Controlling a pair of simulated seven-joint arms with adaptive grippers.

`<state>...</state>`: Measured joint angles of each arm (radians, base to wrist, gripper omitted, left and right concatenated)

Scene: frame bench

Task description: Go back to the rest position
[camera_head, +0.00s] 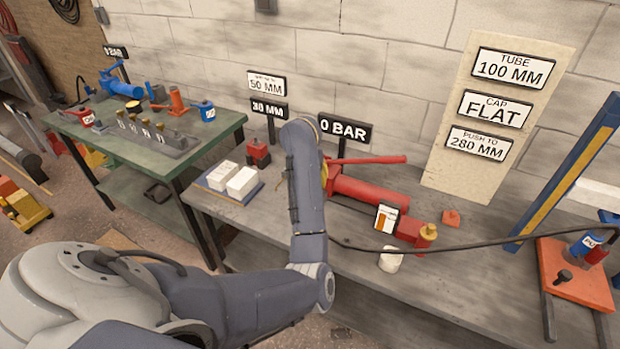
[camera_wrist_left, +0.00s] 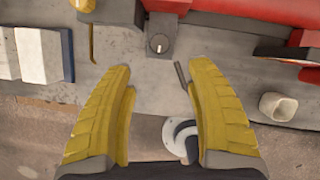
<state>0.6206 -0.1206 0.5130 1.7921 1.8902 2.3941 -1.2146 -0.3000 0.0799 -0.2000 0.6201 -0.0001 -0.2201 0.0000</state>
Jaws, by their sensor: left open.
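My left arm reaches up across the middle of the head view. Its gripper is mostly hidden behind the forearm there, with only a bit of yellow showing (camera_head: 325,172) near the red hand pump. In the left wrist view, the two yellow fingers of my left gripper (camera_wrist_left: 160,75) are spread apart with nothing between them. They are over the grey bench and its front edge. A dark grey block with a round knob (camera_wrist_left: 163,40) lies beyond the fingertips. My right gripper is in neither view.
The red hand pump (camera_head: 365,192) lies on the grey bench (camera_head: 440,280), with a black hose running right. White blocks (camera_head: 242,182) sit left of my arm, and a small white cup (camera_head: 391,261) stands near the front. An orange-based press frame (camera_head: 575,275) stands right.

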